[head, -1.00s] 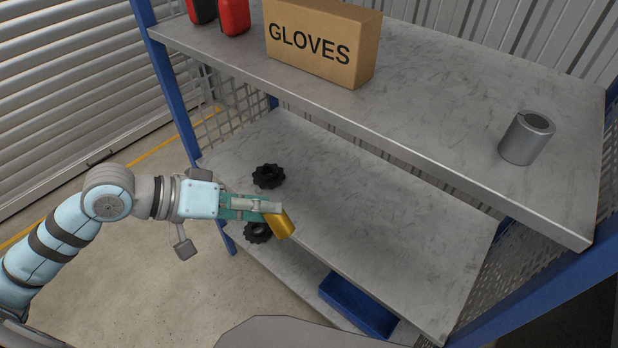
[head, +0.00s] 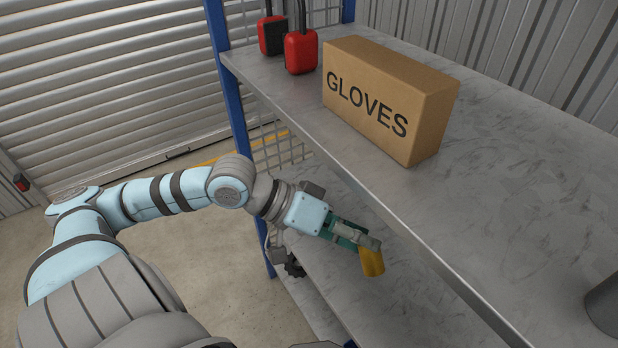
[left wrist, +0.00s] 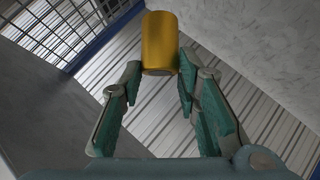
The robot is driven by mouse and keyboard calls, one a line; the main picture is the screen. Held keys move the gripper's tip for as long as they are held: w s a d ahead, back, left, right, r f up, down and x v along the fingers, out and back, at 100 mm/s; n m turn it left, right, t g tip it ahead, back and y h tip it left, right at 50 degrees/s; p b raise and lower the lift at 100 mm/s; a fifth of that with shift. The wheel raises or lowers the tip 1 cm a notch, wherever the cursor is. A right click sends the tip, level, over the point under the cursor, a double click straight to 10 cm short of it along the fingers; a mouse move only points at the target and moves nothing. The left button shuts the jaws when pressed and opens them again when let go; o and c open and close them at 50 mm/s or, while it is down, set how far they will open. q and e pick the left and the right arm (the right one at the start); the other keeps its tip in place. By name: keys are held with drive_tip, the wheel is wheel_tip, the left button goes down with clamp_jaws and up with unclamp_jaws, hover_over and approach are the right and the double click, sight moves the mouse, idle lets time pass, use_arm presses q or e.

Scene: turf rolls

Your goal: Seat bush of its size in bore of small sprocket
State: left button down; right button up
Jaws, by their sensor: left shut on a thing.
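My left gripper (head: 368,244) is shut on a brass-coloured cylindrical bush (head: 373,263), held tilted in front of the upper shelf's edge and above the lower shelf. A second sprocket is not visible now. My right gripper is not in view.
The upper shelf (head: 470,225) carries a GLOVES carton (head: 385,100), red padlock-like objects (head: 300,52) and a grey cylinder (head: 606,303) cut off at the right. A blue post (head: 229,90) stands left of my wrist. The lower shelf (head: 345,290) looks bare right of the sprocket.

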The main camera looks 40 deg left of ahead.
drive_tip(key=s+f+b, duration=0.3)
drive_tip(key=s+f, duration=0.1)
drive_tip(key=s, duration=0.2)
use_arm(q)
drive_tip(key=w+a+f+t+y+b, duration=0.2)
drive_tip(key=w+a+f+y+b, duration=0.15)
drive_tip(key=w+a, duration=0.65)
drive_tip(key=w+a+f+t+y+b, duration=0.15)
drive_tip(key=w+a+y, duration=0.35)
drive_tip(key=a, duration=0.8)
drive_tip(key=shift+m, duration=0.4)
drive_tip(key=f+b, duration=0.2)
drive_tip(key=f, duration=0.4)
drive_tip(key=f+b, duration=0.2)
drive_tip(key=f, duration=0.5)
drive_tip(key=a+f+b, duration=0.1)
drive_tip(key=f+b, duration=0.1)
drive_tip(key=f, duration=0.4)
drive_tip(key=shift+w+f+b, duration=0.2)
drive_tip(key=shift+b, duration=0.15)
drive_tip(key=shift+f, duration=0.15)
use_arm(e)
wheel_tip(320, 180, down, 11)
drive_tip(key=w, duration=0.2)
use_arm(q)
drive_tip(key=shift+f, duration=0.1)
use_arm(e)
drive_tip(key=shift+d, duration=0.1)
